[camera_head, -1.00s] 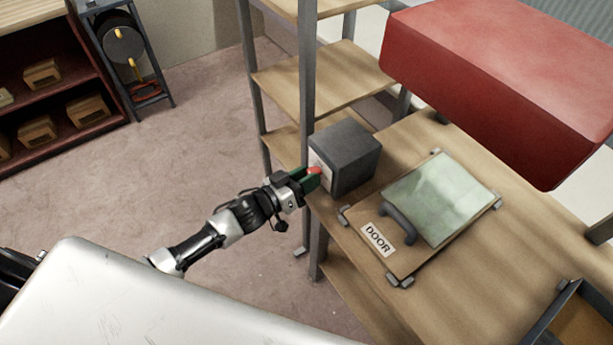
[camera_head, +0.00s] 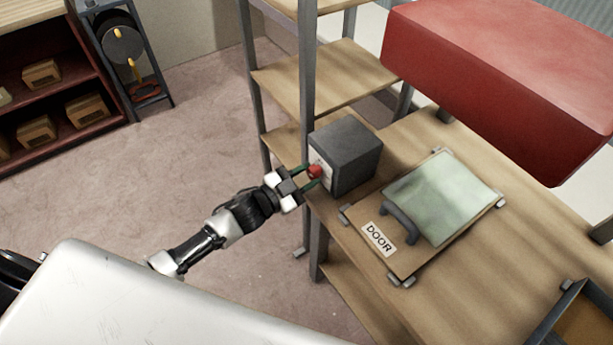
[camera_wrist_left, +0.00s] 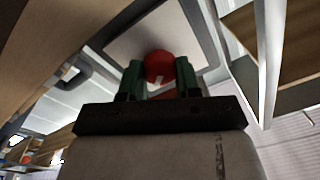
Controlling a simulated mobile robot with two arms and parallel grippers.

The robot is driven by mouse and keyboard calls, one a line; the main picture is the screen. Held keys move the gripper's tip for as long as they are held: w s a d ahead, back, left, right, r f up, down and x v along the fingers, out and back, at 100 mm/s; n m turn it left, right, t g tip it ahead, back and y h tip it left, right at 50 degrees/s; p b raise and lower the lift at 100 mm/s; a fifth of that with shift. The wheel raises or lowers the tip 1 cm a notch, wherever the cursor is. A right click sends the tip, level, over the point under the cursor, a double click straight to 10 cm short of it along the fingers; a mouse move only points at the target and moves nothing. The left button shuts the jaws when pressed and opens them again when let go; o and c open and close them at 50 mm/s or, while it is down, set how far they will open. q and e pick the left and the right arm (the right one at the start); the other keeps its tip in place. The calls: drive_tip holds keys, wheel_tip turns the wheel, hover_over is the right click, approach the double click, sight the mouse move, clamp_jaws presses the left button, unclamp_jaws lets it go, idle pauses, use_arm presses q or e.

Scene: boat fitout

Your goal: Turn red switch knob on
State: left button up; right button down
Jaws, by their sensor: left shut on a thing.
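The red switch knob (camera_head: 315,171) sits on the pale front face of a dark grey box (camera_head: 352,157) on the wooden bench. My left gripper (camera_head: 312,177) is at that face, shut on the knob with one green finger on each side. The left wrist view shows the round red knob (camera_wrist_left: 158,66) between the green fingertips (camera_wrist_left: 159,74), with a small pale mark on it. The pale plate (camera_wrist_left: 125,42) of the box is behind it. My right gripper is not in view.
A panel marked DOOR (camera_head: 379,239) with a handle and a glassy pane lies right of the box. A large red block (camera_head: 500,85) overhangs the bench. A metal shelf post (camera_head: 307,90) stands close to my gripper. The floor at left is clear.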

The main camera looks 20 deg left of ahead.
use_arm(q)
drive_tip(key=m+b, duration=0.1)
drive_tip(key=m, duration=0.2)
drive_tip(key=shift+f+m, duration=0.1)
drive_tip(key=shift+m, duration=0.3)
drive_tip(key=shift+m+h+b, duration=0.3)
drive_tip(key=shift+m+b, duration=0.25)
drive_tip(key=shift+m, duration=1.85)
drive_tip(key=o, duration=0.9)
drive_tip(key=shift+o, duration=0.2)
drive_tip(key=shift+s+a, duration=0.1)
